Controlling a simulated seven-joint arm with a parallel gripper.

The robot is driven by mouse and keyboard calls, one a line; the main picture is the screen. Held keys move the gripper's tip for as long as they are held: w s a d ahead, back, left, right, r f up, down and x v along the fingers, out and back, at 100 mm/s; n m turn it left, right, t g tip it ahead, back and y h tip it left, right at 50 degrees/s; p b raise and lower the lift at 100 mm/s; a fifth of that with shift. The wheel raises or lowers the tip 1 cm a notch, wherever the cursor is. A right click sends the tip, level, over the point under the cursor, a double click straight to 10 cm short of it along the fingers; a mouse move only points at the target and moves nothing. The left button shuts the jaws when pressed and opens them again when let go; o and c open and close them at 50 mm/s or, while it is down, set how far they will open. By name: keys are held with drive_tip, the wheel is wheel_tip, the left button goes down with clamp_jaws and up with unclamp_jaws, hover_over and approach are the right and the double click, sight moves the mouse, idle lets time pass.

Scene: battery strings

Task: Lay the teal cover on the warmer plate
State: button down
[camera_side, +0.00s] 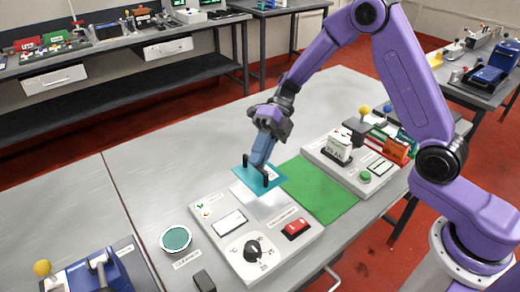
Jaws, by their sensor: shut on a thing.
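My gripper (257,182) points down, with its dark fingers shut on the teal cover (275,183). The cover is a thin, flat teal sheet. It is at the far edge of the grey control unit, overlapping the far part of a pale square plate (268,206), which looks like the warmer plate. The near part of the plate is bare. I cannot tell whether the cover touches the plate or is held just above it. The fingers hide part of the cover.
The control unit has a black dial (252,250), a red switch (296,229) and a white display (230,222). A green mat (325,190) lies to its right, then another grey unit (378,184). A round teal-topped dish (176,239) stands left. The table's far left is clear.

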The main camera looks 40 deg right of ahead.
sight(260, 176)
drive_tip(key=shift+f, duration=3.45)
drive_tip(key=shift+f, duration=0.25)
drive_tip(key=c, duration=1.1)
unclamp_jaws()
drive_tip(key=v, duration=1.7)
drive_tip(key=shift+r, duration=0.2)
drive_tip(key=shift+d, duration=0.15)
